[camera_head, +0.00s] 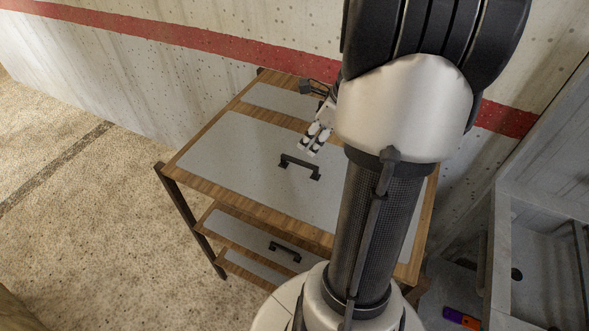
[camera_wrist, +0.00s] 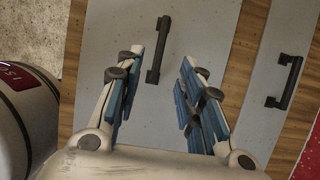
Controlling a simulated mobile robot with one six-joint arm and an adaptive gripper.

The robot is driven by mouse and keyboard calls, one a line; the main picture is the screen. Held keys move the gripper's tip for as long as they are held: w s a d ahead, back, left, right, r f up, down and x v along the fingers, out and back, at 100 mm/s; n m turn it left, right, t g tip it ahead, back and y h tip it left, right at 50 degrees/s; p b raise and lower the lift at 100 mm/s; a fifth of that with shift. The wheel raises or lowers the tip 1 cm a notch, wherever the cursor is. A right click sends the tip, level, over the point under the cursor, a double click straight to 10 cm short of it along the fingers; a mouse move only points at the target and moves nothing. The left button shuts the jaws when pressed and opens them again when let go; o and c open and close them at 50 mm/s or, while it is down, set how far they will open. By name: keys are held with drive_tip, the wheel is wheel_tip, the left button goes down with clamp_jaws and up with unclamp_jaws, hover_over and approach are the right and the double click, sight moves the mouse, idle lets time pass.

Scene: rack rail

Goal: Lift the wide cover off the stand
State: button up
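The wide cover (camera_head: 230,150) is a grey panel with a black bar handle (camera_head: 300,166). It lies flat in the wooden top of the stand (camera_head: 268,213). My gripper (camera_head: 309,151) is above the cover, just behind the handle in the head view, pointing down. In the wrist view, my gripper (camera_wrist: 162,60) has its blue-padded fingers spread with nothing held. The wide cover's handle (camera_wrist: 158,48) shows between and beyond the fingertips, apparently untouched. The exact height gap is hard to tell. My arm hides the right part of the cover in the head view.
A narrow grey cover (camera_head: 272,101) lies at the back of the stand; its handle (camera_wrist: 285,82) shows in the wrist view. Lower shelves carry another handled panel (camera_head: 286,252). A concrete wall (camera_head: 150,60) stands behind. A grey sink-like unit (camera_head: 545,240) stands at right.

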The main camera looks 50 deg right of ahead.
sight(300, 161)
drive_tip(key=b+x, duration=0.1)
drive_tip(key=x, duration=0.5)
drive_tip(key=shift+w+f+b, duration=0.1)
drive_tip(key=shift+f+b, duration=0.1)
drive_tip(key=shift+b, duration=0.1)
drive_tip(key=x, duration=0.1)
drive_tip(key=b+x, duration=0.1)
drive_tip(key=x, duration=0.1)
drive_tip(key=b+x, duration=0.1)
drive_tip(key=shift+s+f, duration=0.2)
drive_tip(key=shift+f, duration=0.35)
drive_tip(key=shift+w+f, duration=0.15)
drive_tip(key=shift+w, duration=0.05)
drive_tip(key=shift+f, duration=0.2)
drive_tip(key=shift+c, duration=0.4)
clamp_jaws()
drive_tip(key=shift+r, duration=0.1)
